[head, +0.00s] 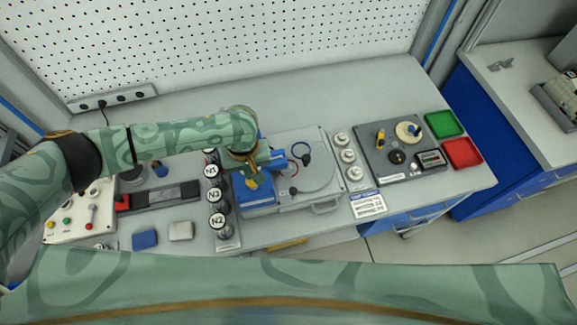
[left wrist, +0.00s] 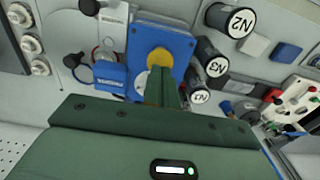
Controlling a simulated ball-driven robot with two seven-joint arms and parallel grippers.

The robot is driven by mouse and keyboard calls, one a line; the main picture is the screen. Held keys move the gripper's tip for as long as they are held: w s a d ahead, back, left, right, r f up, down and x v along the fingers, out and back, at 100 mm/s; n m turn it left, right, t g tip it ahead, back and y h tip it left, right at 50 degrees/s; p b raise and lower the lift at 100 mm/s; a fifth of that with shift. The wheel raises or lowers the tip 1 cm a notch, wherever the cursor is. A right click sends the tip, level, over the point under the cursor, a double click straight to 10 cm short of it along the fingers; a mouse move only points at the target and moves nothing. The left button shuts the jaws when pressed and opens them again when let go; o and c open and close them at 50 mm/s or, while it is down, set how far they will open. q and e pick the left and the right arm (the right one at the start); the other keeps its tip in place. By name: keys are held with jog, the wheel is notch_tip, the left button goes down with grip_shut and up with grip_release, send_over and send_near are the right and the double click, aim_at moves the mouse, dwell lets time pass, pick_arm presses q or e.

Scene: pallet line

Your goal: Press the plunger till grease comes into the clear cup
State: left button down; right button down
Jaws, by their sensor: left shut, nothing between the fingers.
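The yellow plunger head (head: 252,183) stands on a blue pump block (head: 256,197) at the left of a grey plate. In the left wrist view the plunger (left wrist: 160,57) shows as a yellow disc on the blue block (left wrist: 176,38). My left gripper (head: 263,160) is shut and empty, close over the plunger. In the wrist view its fingers (left wrist: 162,88) overlap the plunger's lower edge; I cannot tell whether they touch it. A pale round rim (left wrist: 141,82) beside the fingers may be the clear cup, mostly hidden. I see no grease there. My right gripper is out of view.
White knobs (head: 347,156), a dark panel (head: 393,163) and green (head: 444,124) and red (head: 462,152) trays follow.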

pick_arm(q)
jog(key=shift+f, duration=0.1)
jog(key=shift+f+b, duration=0.55)
jog(key=shift+f, duration=1.4)
jog(key=shift+r, duration=0.1)
notch_tip(320, 180, up, 5)
jog(key=p, duration=0.6)
notch_tip(320, 180, up, 2)
jog(key=shift+p, duration=1.25)
